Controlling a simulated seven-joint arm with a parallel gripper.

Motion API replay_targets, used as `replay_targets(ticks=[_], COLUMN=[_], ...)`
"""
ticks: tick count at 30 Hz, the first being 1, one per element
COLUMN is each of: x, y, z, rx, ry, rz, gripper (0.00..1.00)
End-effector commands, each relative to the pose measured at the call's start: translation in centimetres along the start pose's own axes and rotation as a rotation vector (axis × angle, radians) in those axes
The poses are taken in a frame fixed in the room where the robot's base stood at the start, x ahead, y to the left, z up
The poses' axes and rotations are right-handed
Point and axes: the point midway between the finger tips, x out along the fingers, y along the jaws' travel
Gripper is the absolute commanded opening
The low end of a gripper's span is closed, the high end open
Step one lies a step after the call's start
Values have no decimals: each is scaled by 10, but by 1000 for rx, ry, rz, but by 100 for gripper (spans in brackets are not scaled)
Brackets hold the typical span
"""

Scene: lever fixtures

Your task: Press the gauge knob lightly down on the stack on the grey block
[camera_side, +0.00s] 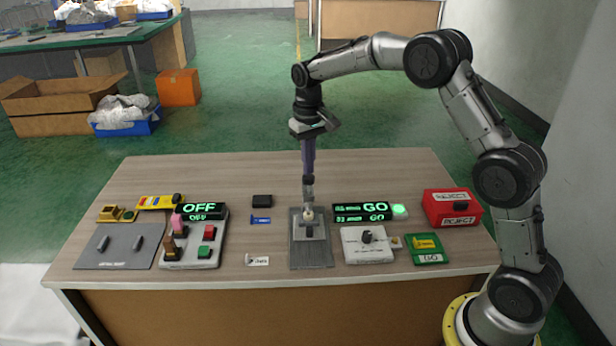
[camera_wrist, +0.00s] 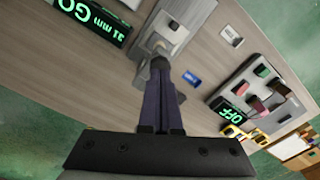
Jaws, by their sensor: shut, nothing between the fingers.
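The gauge fixture stands on a grey plate (camera_side: 311,254) at the front middle of the table. A pale knob (camera_side: 308,215) shows on it, with a small dark part (camera_side: 309,231) in front. My gripper (camera_side: 308,184) is shut and empty, pointing down right above the knob; I cannot tell whether it touches. In the wrist view my gripper (camera_wrist: 159,64) reaches toward the grey fixture (camera_wrist: 176,22) and hides part of it. A display (camera_side: 362,211) beside the fixture shows green GO; the wrist view reads "31 mm".
Left stand a switch box (camera_side: 191,252) with an OFF display (camera_side: 203,210) and a grey plate with two pegs (camera_side: 117,247). Right are a white dial box (camera_side: 367,246), a green box (camera_side: 426,249) and a red REJECT box (camera_side: 452,208). Small blue (camera_side: 260,220) and white (camera_side: 257,261) tags lie left.

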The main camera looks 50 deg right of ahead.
Motion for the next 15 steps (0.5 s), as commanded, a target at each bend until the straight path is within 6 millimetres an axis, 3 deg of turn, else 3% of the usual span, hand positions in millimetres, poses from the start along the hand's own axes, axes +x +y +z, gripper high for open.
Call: replay_targets(ticks=[15], x=[-38], y=[0], z=[-1], rx=[0], ry=[3], rz=[0], gripper=[0])
